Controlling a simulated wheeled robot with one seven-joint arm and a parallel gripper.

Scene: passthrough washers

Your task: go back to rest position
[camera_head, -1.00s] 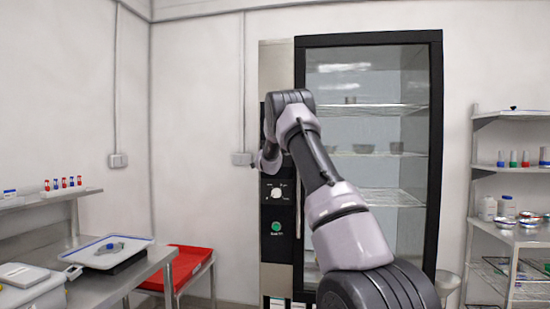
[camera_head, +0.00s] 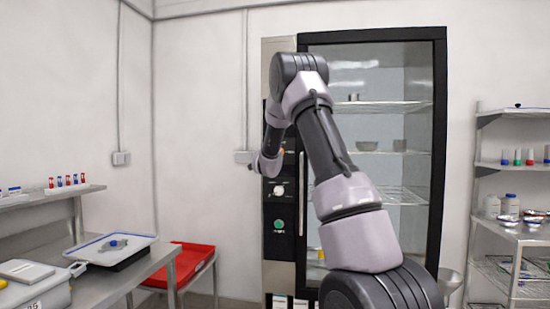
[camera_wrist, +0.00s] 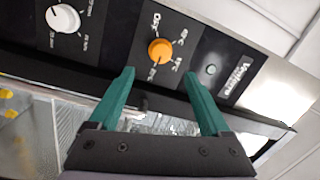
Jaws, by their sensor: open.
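My gripper (camera_wrist: 159,77) shows in the wrist view with its two green fingers apart and nothing between them. The fingers point at the black control panel (camera_wrist: 110,35) of the tall glass-door cabinet (camera_head: 437,150). An orange knob (camera_wrist: 160,50) shows between and beyond the fingertips, and a white knob (camera_wrist: 63,18) is to the left. Whether the fingers touch the panel cannot be told. In the head view my arm is bent in front of the cabinet, with its end at the panel's left side; the fingers are not clear there.
A steel bench (camera_head: 150,270) with a white tray (camera_head: 112,238) stands at the left, a red bin (camera_head: 185,262) beside it. Bare wall lies left of the cabinet.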

